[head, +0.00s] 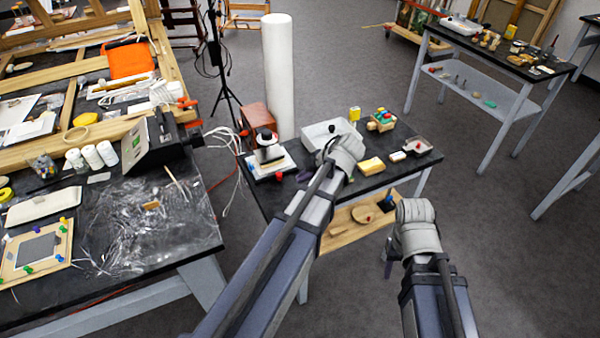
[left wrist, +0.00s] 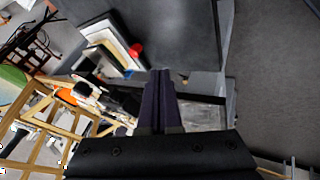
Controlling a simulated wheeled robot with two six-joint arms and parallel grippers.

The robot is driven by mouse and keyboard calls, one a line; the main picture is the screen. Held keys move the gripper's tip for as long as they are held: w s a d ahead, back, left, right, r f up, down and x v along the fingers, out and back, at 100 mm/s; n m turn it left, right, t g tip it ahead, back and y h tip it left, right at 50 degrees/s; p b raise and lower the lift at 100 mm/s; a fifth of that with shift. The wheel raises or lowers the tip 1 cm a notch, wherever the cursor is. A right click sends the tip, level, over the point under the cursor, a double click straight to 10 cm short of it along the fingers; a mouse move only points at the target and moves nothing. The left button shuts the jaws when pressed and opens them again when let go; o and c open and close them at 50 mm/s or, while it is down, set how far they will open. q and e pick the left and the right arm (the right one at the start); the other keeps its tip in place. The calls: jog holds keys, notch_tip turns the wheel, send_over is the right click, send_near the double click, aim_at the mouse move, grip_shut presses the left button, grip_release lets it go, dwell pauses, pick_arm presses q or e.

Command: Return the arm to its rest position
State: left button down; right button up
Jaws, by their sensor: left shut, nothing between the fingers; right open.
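My left arm reaches from the lower left across the front of the small black table (head: 250,190) in the head view. My left gripper (head: 304,175) is mostly hidden by its own wrist there. In the left wrist view its dark fingers (left wrist: 158,75) are pressed together with nothing between them. My right gripper (head: 388,265) hangs low in front of the table, mostly hidden behind its own wrist, and its fingertips are hard to make out. No object shows in it.
The small table holds a white tray (head: 318,136), a yellow block (head: 371,166), a crate of coloured pieces (head: 381,120) and a device on a white board (head: 270,166). A cluttered workbench (head: 205,233) stands left. Open grey floor lies right.

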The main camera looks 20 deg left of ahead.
pick_arm(q)
jog(key=s+d+f+m+h, duration=0.2)
jog(key=s+d+m, duration=0.6)
jog(key=m, duration=0.6)
jog(key=s+d+f+m+g+h, duration=0.1)
jog(key=s+d+m+h, duration=0.3)
jog(key=s+d+m, duration=0.4)
jog(key=d+f+m, duration=0.1)
jog(key=d+m, duration=0.3)
jog(key=m, duration=0.2)
jog(key=shift+s+d+f+m+g, duration=0.15)
jog(key=shift+s+d+m+g, duration=0.15)
jog(key=shift+d, duration=0.1)
